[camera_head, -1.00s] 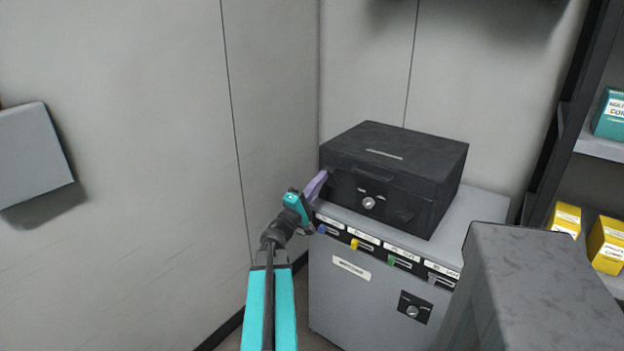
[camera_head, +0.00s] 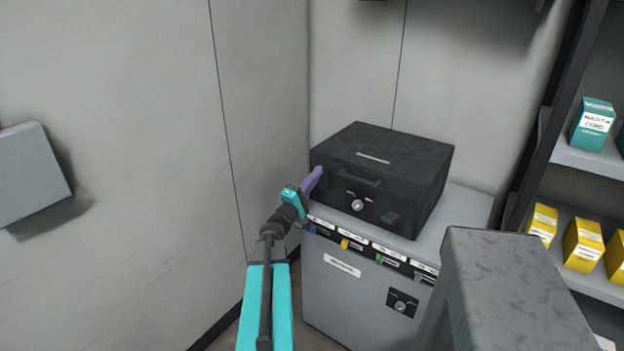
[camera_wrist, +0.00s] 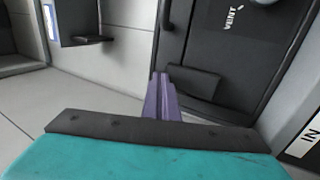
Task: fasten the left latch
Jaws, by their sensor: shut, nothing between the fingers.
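A black case (camera_head: 405,163) stands shut on a grey cabinet, with a handle and a round knob (camera_head: 357,205) on its front. My gripper (camera_head: 319,170) is shut and empty, its purple fingers at the left end of the case's front. The left latch (camera_wrist: 193,87), a dark flat tab, shows in the wrist view just right of my fingertips (camera_wrist: 160,76). I cannot tell whether the fingers touch it, or whether it is fastened. In the head view my fingers mostly hide it. The right latch (camera_head: 391,218) is a dark tab low on the front's right.
The grey cabinet (camera_head: 345,295) has a row of labelled coloured tabs below the case. A grey block (camera_head: 510,290) stands in the right foreground. A shelf rack (camera_head: 590,168) with teal and yellow boxes is at the right. The wall is close on the left.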

